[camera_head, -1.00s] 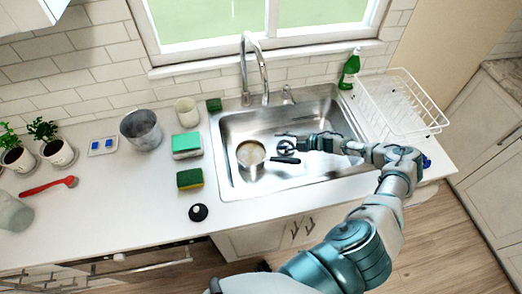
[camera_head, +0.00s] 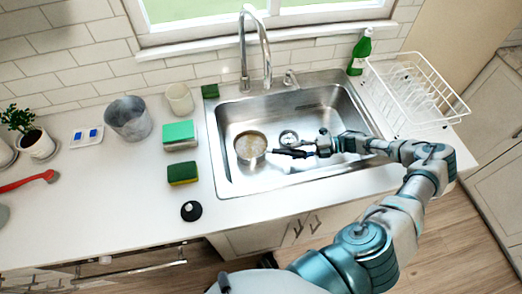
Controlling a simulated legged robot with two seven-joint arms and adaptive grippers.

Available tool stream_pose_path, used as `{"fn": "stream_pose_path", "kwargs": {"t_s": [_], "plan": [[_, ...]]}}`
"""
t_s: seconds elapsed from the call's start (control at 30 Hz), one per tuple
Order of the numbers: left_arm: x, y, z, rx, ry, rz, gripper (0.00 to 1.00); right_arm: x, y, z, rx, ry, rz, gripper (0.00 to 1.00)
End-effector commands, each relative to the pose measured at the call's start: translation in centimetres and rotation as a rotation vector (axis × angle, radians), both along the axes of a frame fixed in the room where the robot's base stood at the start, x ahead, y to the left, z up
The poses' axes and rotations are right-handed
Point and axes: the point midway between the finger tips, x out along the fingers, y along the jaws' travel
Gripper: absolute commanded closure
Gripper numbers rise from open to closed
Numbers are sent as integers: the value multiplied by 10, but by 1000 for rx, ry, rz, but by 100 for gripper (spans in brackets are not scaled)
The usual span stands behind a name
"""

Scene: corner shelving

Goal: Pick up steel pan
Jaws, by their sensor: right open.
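The steel pan (camera_head: 250,146) sits in the sink basin, at its left side. Its dark handle (camera_head: 284,152) points right. My right gripper (camera_head: 306,149) is open at the handle's right end, with its fingers close to the handle. Whether they touch it, I cannot tell. My left gripper is not in view.
The sink (camera_head: 225,180) has a tall faucet (camera_head: 246,50) at the back and a drain (camera_head: 288,137) behind the handle. Sponges (camera_head: 182,172) and a grey bucket (camera_head: 129,118) stand on the left counter. A green bottle (camera_head: 360,54) and white dish rack (camera_head: 415,90) are right.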

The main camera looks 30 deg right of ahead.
Motion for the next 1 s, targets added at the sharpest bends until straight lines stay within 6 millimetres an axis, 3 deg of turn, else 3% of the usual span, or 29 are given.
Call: {"fn": "stream_pose_path", "kwargs": {"t_s": [0.2,0.47,0.67,0.7,1.0], "plan": [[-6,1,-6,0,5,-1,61,19,25,-7,1,-1,0,51],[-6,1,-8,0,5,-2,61,20,31,-8,-4,0,-2,51],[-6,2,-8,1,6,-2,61,20,30,-9,-2,2,-3,96],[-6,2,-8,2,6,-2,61,20,29,-9,-1,1,-2,100],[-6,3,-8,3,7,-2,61,21,27,-8,2,-1,-4,100]]}}
